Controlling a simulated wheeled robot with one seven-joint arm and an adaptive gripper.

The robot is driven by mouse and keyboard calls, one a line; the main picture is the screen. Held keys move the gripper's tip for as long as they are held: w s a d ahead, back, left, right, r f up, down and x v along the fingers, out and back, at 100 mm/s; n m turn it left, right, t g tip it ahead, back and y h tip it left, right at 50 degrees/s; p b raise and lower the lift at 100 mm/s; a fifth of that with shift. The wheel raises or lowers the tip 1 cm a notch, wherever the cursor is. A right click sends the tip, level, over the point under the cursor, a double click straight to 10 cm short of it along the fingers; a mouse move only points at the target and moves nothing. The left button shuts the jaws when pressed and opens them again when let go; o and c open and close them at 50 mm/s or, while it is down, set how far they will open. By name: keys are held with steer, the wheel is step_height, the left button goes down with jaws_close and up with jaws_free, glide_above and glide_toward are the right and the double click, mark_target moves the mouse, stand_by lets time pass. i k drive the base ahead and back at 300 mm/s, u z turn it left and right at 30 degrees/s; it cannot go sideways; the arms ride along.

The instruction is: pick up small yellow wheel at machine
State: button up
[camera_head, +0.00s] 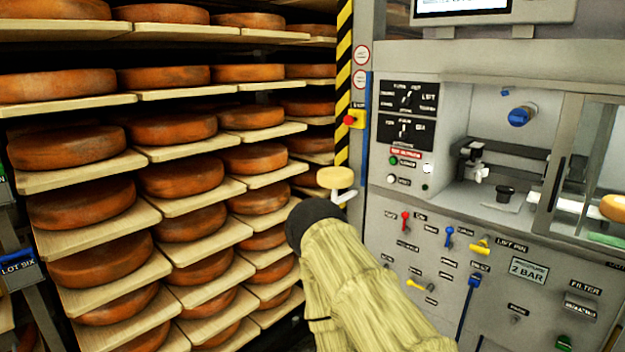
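A small pale yellow wheel (335,177) shows near the picture's middle, in front of the gap between the shelves and the machine. A light grey, bent piece (344,197) is right under it; I cannot tell whether this is a support or part of my gripper. My arm, in a beige sleeve, rises from the bottom and ends in a dark round part (312,220) just below and left of the wheel. I cannot make out the gripper's fingers. Another yellow-orange wheel (613,207) is cut by the right edge, inside the machine's glazed chamber.
The grey machine (430,240) fills the right side, with levers, knobs and a blue handle (521,116). A red button on a yellow box (352,118) sits by a striped post (343,80). Wooden shelves (100,187) with large orange-brown cheese wheels fill the left.

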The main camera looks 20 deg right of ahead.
mark_target(331, 177)
steer(key=u, duration=0.2)
steer(key=i, duration=1.3)
steer(key=z, duration=0.55)
steer(key=i, duration=0.9)
steer(key=z, duration=1.45)
steer(key=i, duration=0.45)
steer(key=z, duration=0.15)
steer(key=k, duration=1.15)
steer(key=u, duration=1.4)
